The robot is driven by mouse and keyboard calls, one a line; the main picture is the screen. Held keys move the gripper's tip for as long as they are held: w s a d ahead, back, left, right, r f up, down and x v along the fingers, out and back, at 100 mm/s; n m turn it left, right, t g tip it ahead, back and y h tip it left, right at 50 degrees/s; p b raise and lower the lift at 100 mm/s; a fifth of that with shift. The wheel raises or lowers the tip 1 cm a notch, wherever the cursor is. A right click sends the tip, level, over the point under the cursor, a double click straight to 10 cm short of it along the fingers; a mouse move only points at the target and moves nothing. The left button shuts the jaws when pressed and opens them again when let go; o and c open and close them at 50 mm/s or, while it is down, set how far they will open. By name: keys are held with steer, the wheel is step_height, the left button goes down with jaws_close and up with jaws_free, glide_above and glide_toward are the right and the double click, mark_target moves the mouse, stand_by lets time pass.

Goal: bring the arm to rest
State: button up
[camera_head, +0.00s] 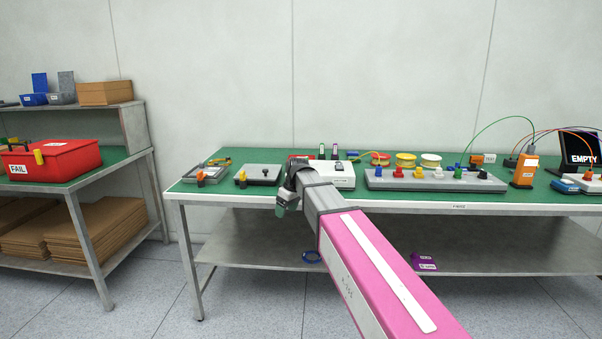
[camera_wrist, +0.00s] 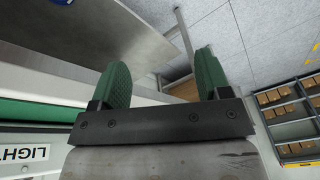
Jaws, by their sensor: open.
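My arm, pink and grey, reaches from the lower right of the head view toward the front edge of the green-topped table (camera_head: 330,202). My gripper (camera_head: 285,205) hangs at that front edge, left of the white box (camera_head: 340,176). In the wrist view the two green fingers of my gripper (camera_wrist: 165,80) stand wide apart with nothing between them. Beyond them the wrist view shows the floor and a table leg. Whether the gripper touches the table edge cannot be told.
A long grey fixture (camera_head: 435,182) with coloured parts lies right. A side bench holds a red FAIL bin (camera_head: 60,160). Open floor (camera_head: 150,300) lies at the lower left.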

steer(key=s+d+f+m+h, duration=0.3)
steer(key=s+d+f+m, duration=0.8)
steer(key=s+d+f, duration=1)
steer(key=d+f, duration=0.1)
steer(key=d, duration=0.2)
steer(key=shift+d+f+g, duration=0.25)
steer(key=shift+d+g, duration=0.05)
steer(key=shift+s, duration=0.1)
